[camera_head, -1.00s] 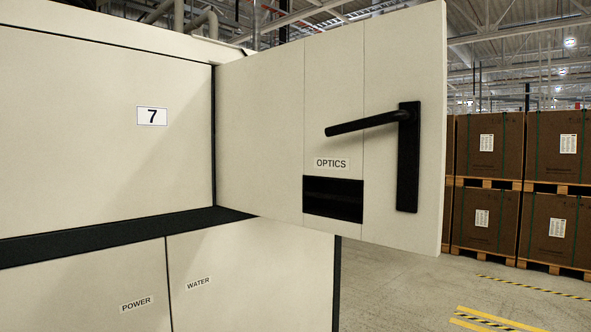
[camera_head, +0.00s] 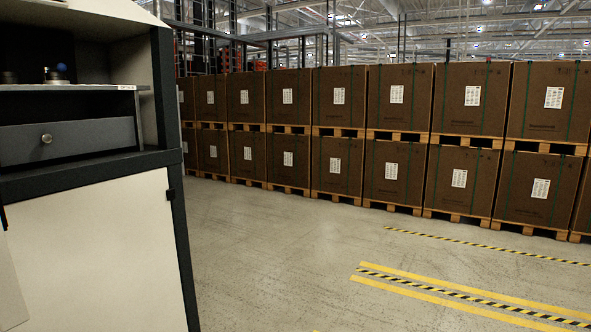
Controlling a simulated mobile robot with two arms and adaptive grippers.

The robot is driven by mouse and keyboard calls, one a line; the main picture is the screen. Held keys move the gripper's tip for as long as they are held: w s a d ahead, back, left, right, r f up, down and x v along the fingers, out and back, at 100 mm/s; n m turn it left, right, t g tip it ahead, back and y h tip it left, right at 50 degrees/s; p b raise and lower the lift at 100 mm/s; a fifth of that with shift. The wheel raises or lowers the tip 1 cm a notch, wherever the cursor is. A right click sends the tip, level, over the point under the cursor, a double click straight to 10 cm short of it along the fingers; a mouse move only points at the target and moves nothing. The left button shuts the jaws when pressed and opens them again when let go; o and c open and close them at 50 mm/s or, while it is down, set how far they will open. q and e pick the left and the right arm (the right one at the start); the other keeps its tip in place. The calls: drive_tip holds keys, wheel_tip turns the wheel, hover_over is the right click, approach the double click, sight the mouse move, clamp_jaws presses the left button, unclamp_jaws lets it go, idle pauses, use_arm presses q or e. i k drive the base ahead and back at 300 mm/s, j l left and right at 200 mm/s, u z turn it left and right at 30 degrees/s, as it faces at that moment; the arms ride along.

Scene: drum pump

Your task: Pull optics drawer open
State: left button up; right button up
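A dark grey drawer (camera_head: 85,139) with a small round knob (camera_head: 47,138) shows at the left of the head view. It looks shut in its housing. Above it is a shelf (camera_head: 75,87) with a small label at its right end, too small to read surely. Small parts with a blue knob (camera_head: 61,68) stand on the shelf in a dark, open bay. Whether this drawer is the optics drawer I cannot tell. Neither of my grippers is in view.
The cabinet's white lower panel (camera_head: 105,255) and dark frame edge stand at the left. Brown boxes on pallets (camera_head: 335,160) stand stacked in a row at the back. The grey floor (camera_head: 270,250) is open, with yellow and striped floor markings (camera_head: 450,297) at the right.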

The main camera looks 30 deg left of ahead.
sight(23, 144)
drive_tip(key=i+u, duration=0.25)
drive_tip(key=i, duration=0.2)
drive_tip(key=i+l+u, duration=0.2)
drive_tip(key=i, duration=0.2)
drive_tip(key=i+l+u, duration=0.25)
drive_tip(key=i, duration=0.2)
drive_tip(key=i+u, duration=0.25)
drive_tip(key=u, duration=0.2)
drive_tip(key=i+u, duration=0.2)
drive_tip(key=u, duration=0.25)
drive_tip(key=i+l+u, duration=0.2)
drive_tip(key=u, duration=0.25)
drive_tip(key=i+l+u, duration=0.2)
drive_tip(key=u, duration=0.25)
